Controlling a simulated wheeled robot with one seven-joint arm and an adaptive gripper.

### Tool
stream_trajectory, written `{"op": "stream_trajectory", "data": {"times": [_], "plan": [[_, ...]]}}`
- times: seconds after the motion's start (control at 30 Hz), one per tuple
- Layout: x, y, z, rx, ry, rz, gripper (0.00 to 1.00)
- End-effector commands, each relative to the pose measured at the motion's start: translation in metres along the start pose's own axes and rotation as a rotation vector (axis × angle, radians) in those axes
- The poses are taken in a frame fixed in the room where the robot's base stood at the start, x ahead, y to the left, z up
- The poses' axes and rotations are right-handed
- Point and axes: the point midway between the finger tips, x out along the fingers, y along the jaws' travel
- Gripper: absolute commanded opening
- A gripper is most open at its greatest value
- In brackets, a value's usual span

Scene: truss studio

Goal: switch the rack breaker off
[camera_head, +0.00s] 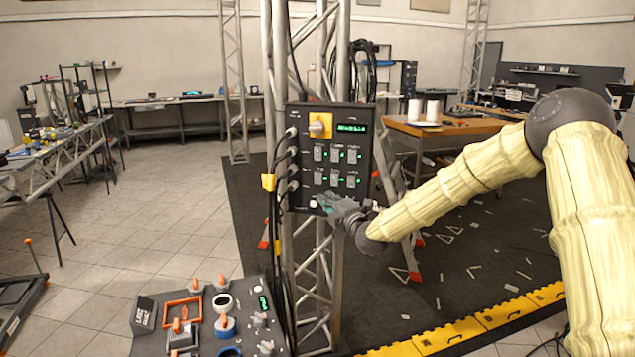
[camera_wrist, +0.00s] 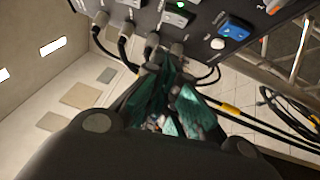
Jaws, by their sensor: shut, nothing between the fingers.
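A dark control panel (camera_head: 295,170) is mounted upright on the truss. It has a grey rotary knob on a yellow plate (camera_head: 319,125), a green display (camera_head: 352,128) and two rows of small switches (camera_head: 335,167) with green lights. Which control is the rack breaker cannot be read. My gripper (camera_head: 327,201) is at the panel's lower edge, shut and empty. In the wrist view my gripper (camera_wrist: 170,80) shows teal fingers just below the panel (camera_wrist: 200,30), near the cable plugs. A blue part (camera_wrist: 235,28) and a white button (camera_wrist: 217,43) show there. Contact cannot be told.
Black cables (camera_head: 281,160) plug into the panel's left side and hang down the truss (camera_head: 315,260). A sloped console (camera_head: 150,335) with orange and blue parts stands below left. A wooden table (camera_head: 440,128) stands behind right. Yellow cable ramp (camera_head: 490,317) crosses the floor.

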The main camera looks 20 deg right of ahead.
Motion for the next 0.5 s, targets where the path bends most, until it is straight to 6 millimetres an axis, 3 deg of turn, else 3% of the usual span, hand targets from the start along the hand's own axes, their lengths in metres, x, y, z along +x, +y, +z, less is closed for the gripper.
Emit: {"op": "stream_trajectory", "data": {"times": [0.5], "plan": [[0.064, 0.002, 0.001, 0.001, -0.002, 0.001, 0.0]]}}
